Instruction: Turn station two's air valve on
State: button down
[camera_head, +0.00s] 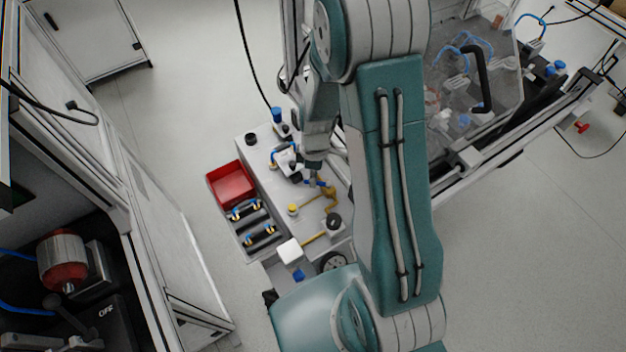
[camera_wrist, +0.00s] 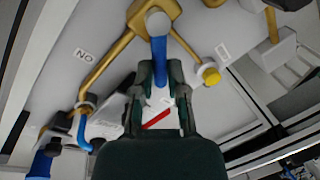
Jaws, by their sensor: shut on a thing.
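The air valve is a brass body (camera_wrist: 150,14) with a blue lever (camera_wrist: 158,46), on a light panel. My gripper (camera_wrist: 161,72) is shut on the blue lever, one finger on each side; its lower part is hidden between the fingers. In the wrist view the lever runs from the round pivot towards the picture's bottom. An upside-down ON label (camera_wrist: 85,54) lies to its left and a small unreadable label (camera_wrist: 222,51) to its right. In the head view my gripper (camera_head: 315,171) is small above the brass pipework (camera_head: 330,192) on the grey bench.
A yellow knob (camera_wrist: 210,75) sits right of the lever; it also shows in the head view (camera_head: 293,210). A blue hose fitting (camera_wrist: 84,132) is at lower left. A red bin (camera_head: 231,184) stands on the bench's left side. Open floor (camera_head: 205,90) lies beyond.

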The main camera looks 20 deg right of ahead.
aim_at(321, 180)
jog(key=m, duration=0.2)
jog(key=w+d+m, duration=0.1)
jog(key=m, duration=0.2)
jog(key=shift+w+d+m+t+y, duration=0.25)
jog(key=shift+m+t+y, duration=0.05)
jog(key=shift+t+y, duration=0.1)
jog(key=shift+w+d+m+t, duration=0.1)
jog(key=shift+d+m+t, duration=0.2)
jog(key=shift+m, duration=0.8)
jog(key=shift+w+d+m+t, duration=0.1)
jog(key=shift+d+m, duration=0.3)
jog(key=shift+m, duration=0.7)
jog(key=c, duration=0.7)
grip_release()
jog(key=r, duration=0.4)
jog(key=d+r, duration=0.1)
jog(key=r, duration=0.2)
jog(key=d+r, duration=0.1)
jog(key=r, duration=0.3)
jog(key=shift+w+d+r, duration=0.2)
jog(key=shift+w+r, duration=0.1)
